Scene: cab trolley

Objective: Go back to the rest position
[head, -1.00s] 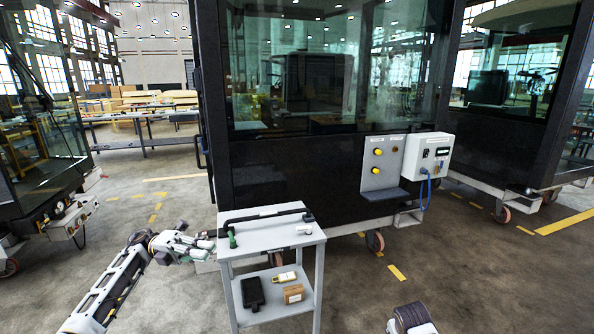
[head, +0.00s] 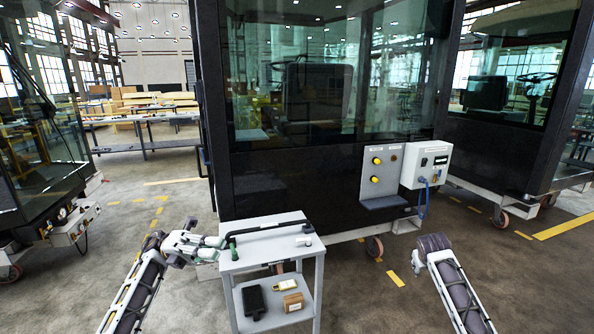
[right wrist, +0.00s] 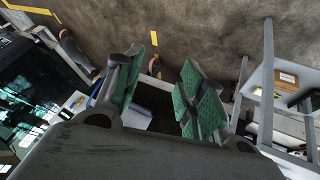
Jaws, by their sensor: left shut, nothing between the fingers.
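My left gripper (head: 221,248) is shut and empty. It is beside the left edge of the grey trolley (head: 275,245), its fingertips close to that edge in the head view. I cannot tell whether they touch. My right arm comes in at the lower right of the head view, right of the trolley and clear of it; its fingers are hidden there. In the right wrist view my right gripper (right wrist: 164,92) has its green-padded fingers apart with nothing held between them.
The lower shelf holds a black case (head: 254,302), a pale yellow item (head: 286,285) and a brown box (head: 293,302). A dark cab (head: 300,180) stands behind. Floor at right is free.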

